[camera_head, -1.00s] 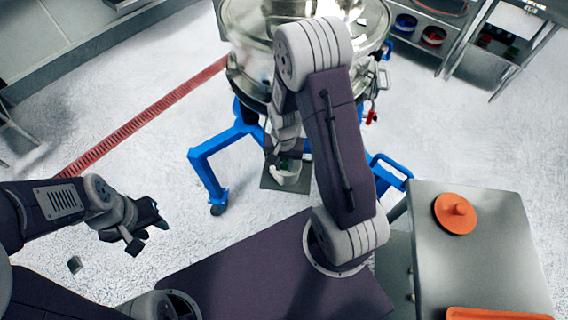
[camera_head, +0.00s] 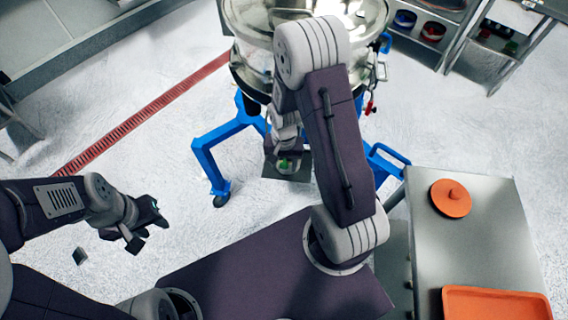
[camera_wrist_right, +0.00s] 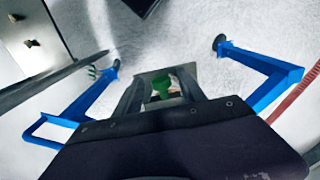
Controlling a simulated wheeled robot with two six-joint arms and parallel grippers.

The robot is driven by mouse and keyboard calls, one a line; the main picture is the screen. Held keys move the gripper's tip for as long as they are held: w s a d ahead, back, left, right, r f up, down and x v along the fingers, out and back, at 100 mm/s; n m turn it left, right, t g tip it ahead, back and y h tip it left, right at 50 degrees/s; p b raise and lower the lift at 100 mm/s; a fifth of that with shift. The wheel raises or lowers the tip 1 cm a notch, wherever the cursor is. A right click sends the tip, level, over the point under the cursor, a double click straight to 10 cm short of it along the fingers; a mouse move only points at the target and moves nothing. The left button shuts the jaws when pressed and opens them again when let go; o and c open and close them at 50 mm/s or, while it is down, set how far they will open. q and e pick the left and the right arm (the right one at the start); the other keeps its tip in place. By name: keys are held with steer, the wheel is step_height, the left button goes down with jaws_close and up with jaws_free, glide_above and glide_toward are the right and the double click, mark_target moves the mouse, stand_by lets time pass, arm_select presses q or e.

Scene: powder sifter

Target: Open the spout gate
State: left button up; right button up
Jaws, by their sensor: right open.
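The powder sifter (camera_head: 252,22) is a shiny steel drum on a blue legged frame (camera_head: 205,155) at the top of the head view. My right arm hides part of it. My right gripper (camera_wrist_right: 162,90) is open, below the drum's near side. A small green piece (camera_wrist_right: 160,84) shows between its fingers, and a grey plate (camera_wrist_right: 148,77) lies behind it. I cannot tell whether the fingers touch the green piece. The spout gate cannot be made out clearly. My left gripper (camera_head: 150,226) is open and empty over bare floor at the left.
A grey table (camera_head: 480,240) at the right holds an orange lid (camera_head: 450,199) and an orange tray (camera_head: 497,303). Shelves with small containers (camera_head: 432,32) stand at the back right. A red floor grating (camera_head: 120,130) runs at the left. The floor between is clear.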

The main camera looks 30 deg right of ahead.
steer(key=shift+s+a+r, duration=0.15)
steer(key=shift+a, duration=0.1)
steer(key=shift+r, duration=0.3)
step_height(320, 180, up, 8)
steer(key=p, duration=0.1)
steer(key=shift+r, duration=0.2)
steer(key=s+a+r+n+t, duration=0.1)
steer(key=s+a+r+n, duration=0.2)
steer(key=s+n, duration=0.4)
steer(key=shift+a+r, duration=0.2)
steer(key=shift+r, duration=0.25)
